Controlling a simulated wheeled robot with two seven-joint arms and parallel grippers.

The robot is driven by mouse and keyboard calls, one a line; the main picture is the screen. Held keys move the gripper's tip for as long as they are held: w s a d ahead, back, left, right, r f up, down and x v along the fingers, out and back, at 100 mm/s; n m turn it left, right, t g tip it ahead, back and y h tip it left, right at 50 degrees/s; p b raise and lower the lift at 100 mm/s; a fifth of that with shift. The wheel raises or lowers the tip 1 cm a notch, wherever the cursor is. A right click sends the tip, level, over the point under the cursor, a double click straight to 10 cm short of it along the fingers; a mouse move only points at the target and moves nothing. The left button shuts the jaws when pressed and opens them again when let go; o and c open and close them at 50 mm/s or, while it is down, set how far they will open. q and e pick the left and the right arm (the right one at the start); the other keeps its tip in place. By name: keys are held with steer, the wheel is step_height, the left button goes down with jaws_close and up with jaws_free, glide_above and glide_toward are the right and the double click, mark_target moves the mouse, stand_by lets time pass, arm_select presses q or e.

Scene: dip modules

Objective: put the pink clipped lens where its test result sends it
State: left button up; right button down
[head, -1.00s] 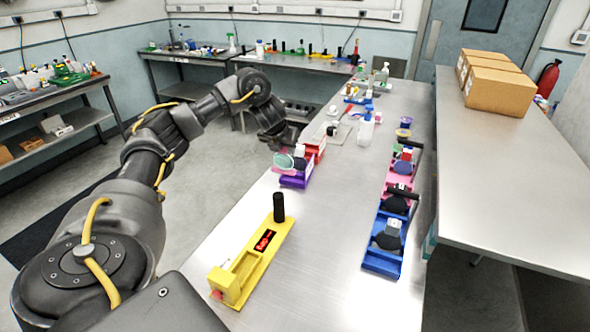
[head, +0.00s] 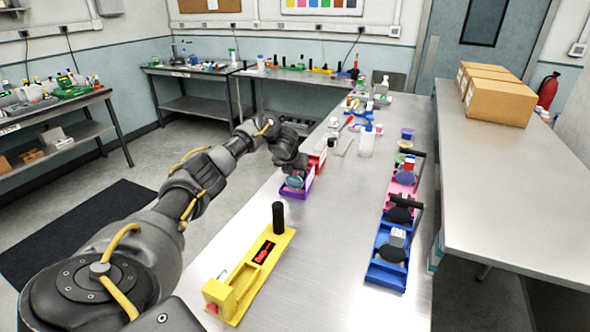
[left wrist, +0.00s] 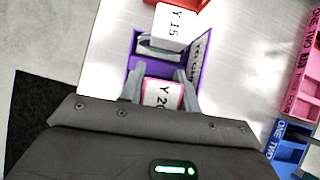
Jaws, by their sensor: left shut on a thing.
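My left gripper (head: 292,168) is shut on the pink clipped lens, low at the purple tray (head: 299,193). In the left wrist view, the fingers (left wrist: 160,88) close on its pink-edged tag (left wrist: 160,94), marked "Y 20". A round bluish lens (head: 294,182) shows below the gripper in the head view. In the wrist view, a white-tagged piece (left wrist: 172,27) marked "Y 15" stands in the same purple tray (left wrist: 190,70). I cannot tell whether the held lens touches the tray floor. The yellow tester (head: 240,288) has a lit red display (head: 264,252), too small to read. My right gripper is out of view.
A red tray (head: 320,157) adjoins the purple one. A bottle (head: 366,143) stands farther back. The middle of the bench is clear.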

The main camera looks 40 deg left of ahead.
arm_select(q)
steer(key=shift+f, duration=0.2)
steer(key=shift+f, duration=0.1)
steer(key=o, duration=1)
steer(key=shift+o, duration=0.2)
